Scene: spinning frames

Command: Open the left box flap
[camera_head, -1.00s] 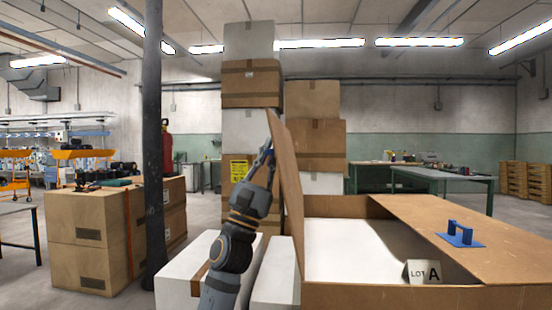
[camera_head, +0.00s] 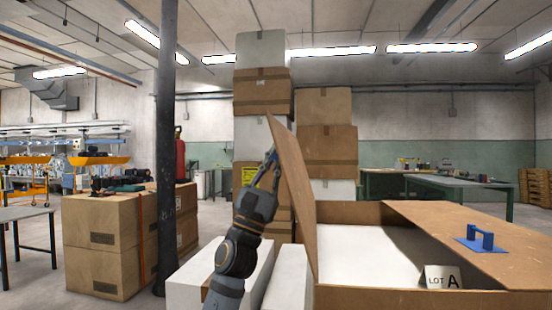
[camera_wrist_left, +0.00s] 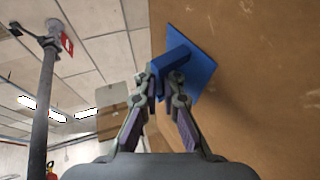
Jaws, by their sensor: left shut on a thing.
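A large open cardboard box (camera_head: 400,299) stands at the lower right in the head view, with a white interior. Its left flap (camera_head: 293,190) stands raised, close to upright. It fills the right side of the left wrist view (camera_wrist_left: 260,80). My left gripper (camera_head: 270,163) is on the flap's outer left side. In the left wrist view my gripper (camera_wrist_left: 162,85) is shut on the flap's blue handle (camera_wrist_left: 178,62). The right flap (camera_head: 500,245) lies across the box's right side and bears another blue handle (camera_head: 480,238). My right gripper is not in view.
A "LOT A" card (camera_head: 441,278) stands inside the box near the front wall. White boxes (camera_head: 268,278) stand to the left of the open box. Stacked cartons (camera_head: 262,92) rise behind it, and a dark pole (camera_head: 168,150) stands farther left.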

